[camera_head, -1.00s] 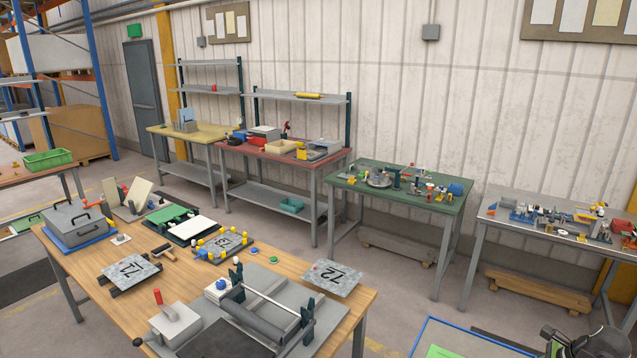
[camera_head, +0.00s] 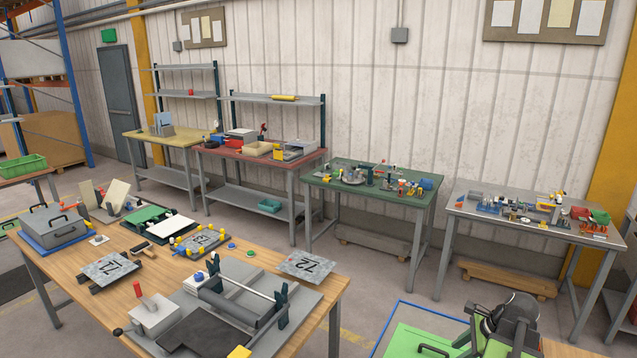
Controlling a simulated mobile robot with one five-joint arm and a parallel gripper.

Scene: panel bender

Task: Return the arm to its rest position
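No gripper fingers can be made out in the head camera view. A dark jointed shape with a rounded black part (camera_head: 508,318) stands at the bottom right. I cannot tell whether it is part of my arm or a thing of the place. No object is seen held.
A green panel (camera_head: 405,343) lies at the bottom. Green (camera_head: 340,202) and grey (camera_head: 462,205) benches stand behind, with floor between.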

